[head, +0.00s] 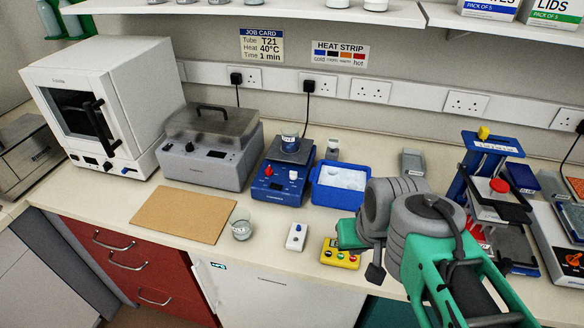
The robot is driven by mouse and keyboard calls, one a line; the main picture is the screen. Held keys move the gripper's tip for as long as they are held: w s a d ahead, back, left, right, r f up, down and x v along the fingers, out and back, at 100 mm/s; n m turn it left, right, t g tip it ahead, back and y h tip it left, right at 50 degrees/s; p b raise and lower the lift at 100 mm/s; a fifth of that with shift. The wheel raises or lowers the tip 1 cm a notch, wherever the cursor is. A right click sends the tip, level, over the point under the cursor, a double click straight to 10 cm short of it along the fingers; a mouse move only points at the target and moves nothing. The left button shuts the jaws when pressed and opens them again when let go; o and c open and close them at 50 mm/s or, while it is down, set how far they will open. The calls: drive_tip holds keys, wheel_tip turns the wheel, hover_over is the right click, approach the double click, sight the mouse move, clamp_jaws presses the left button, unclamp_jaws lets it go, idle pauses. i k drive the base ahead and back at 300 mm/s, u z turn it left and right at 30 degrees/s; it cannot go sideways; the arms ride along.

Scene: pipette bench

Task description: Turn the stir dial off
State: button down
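The blue stirrer hotplate (280,183) stands at the middle of the bench, with a beaker (289,138) on its dark top plate. Its front panel carries a red dial (268,170) at left and a white dial (293,175) at right. Their labels and settings are too small to read, so I cannot tell which is the stir dial. My gripper (374,270) is at the lower right, in front of the bench's right half, well apart from the hotplate. It is mostly hidden by my arm, and its fingers do not show clearly.
A blue ice tub (341,201) stands right of the hotplate, and a grey lidded device (207,165) stands left. In front are a cork board (185,211), a glass beaker (241,224), a white switch box (296,237) and a yellow button box (338,256).

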sight(293, 176)
drive_tip(key=k, duration=1.2)
drive_tip(key=u, duration=0.85)
drive_tip(key=i, duration=1.15)
drive_tip(key=z, duration=0.55)
drive_tip(key=i, duration=0.5)
drive_tip(key=z, duration=0.5)
